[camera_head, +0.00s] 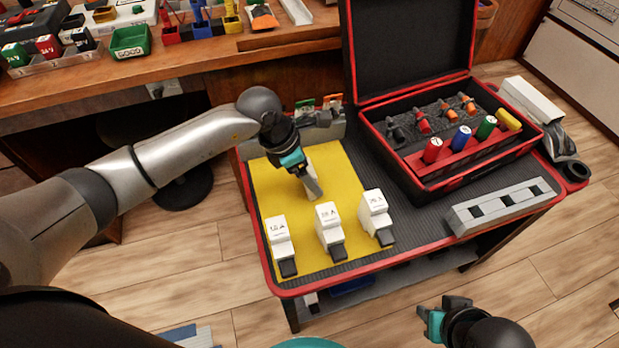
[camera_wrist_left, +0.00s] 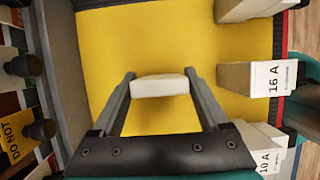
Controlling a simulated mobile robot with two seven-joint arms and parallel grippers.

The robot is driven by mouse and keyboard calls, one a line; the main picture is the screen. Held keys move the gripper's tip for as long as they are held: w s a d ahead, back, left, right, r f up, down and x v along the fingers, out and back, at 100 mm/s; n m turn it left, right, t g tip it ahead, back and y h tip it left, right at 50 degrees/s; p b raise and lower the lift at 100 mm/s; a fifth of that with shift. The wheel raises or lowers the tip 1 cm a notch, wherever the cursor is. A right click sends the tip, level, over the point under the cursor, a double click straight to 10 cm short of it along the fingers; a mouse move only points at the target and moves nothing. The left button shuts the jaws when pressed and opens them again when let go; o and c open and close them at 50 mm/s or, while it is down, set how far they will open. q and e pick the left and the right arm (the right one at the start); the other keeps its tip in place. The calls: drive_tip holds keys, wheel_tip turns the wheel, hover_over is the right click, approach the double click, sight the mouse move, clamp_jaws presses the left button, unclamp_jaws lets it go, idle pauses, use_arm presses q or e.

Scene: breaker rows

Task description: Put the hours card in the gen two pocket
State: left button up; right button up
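My left gripper (camera_head: 311,188) hangs low over the yellow mat (camera_head: 350,172), pointing down. In the left wrist view its fingers (camera_wrist_left: 160,88) flank a plain white piece (camera_wrist_left: 160,85) and appear to touch both its sides. No print shows on it, so I cannot tell whether it is the hours card. A grey holder (camera_head: 325,132) with green and orange cards stands at the mat's back edge. An orange tag reading DO NOT (camera_wrist_left: 20,140) shows in the left wrist view. I cannot make out a gen two label. My right gripper (camera_head: 441,312) is empty and open, in front of the cart.
Three white breakers (camera_head: 329,220) stand along the mat's front. An open black case (camera_head: 440,192) with locks and coloured cylinders stands at the back right. A grey slotted rail (camera_head: 500,207) lies at the right. Bare yellow mat lies behind the breakers.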

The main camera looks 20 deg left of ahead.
use_arm(q)
drive_tip(key=c, duration=1.1)
drive_tip(key=shift+o, duration=0.2)
drive_tip(key=shift+r, duration=0.1)
